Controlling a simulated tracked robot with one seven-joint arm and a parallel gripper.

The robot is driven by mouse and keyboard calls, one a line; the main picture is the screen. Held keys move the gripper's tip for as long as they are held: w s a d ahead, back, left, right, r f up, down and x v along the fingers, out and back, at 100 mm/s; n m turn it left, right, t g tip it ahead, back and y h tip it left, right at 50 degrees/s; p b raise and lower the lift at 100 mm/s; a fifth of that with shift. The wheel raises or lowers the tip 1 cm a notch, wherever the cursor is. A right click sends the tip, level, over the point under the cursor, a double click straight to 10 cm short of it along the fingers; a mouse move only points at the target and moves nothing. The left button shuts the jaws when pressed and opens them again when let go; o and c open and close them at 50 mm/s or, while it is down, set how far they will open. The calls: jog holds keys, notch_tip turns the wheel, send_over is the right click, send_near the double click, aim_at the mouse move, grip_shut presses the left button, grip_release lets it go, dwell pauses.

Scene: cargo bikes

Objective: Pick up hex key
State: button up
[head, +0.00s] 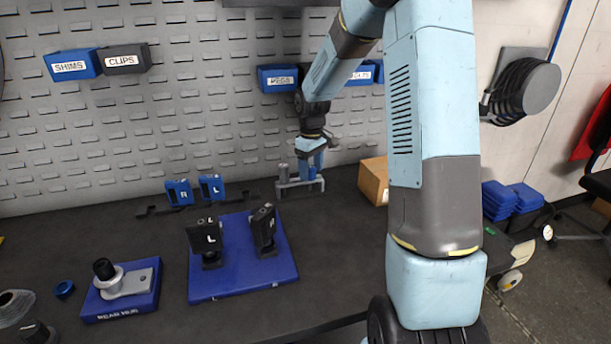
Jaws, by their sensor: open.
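My gripper (313,168) is at the back of the dark bench, small in the head view, pointing down. It is open. It is at a small grey stand (299,185) that has upright parts on it, close to the pegboard wall. Blue shows between the gripper and the stand, and I cannot tell which of them it belongs to. I cannot make out a hex key; it may be hidden at the stand or too small to see. Whether the fingers touch anything there cannot be told.
A blue board (240,285) with two black L and R pieces lies in front. Blue R (180,192) and L (212,187) parts stand left of the grey stand. A cardboard box (374,180) is at the right. A blue block (122,300) with a grey fixture is front left.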

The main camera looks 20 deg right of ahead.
jog(key=shift+f, duration=0.65)
jog(key=shift+c, duration=0.2)
jog(key=c, duration=1.1)
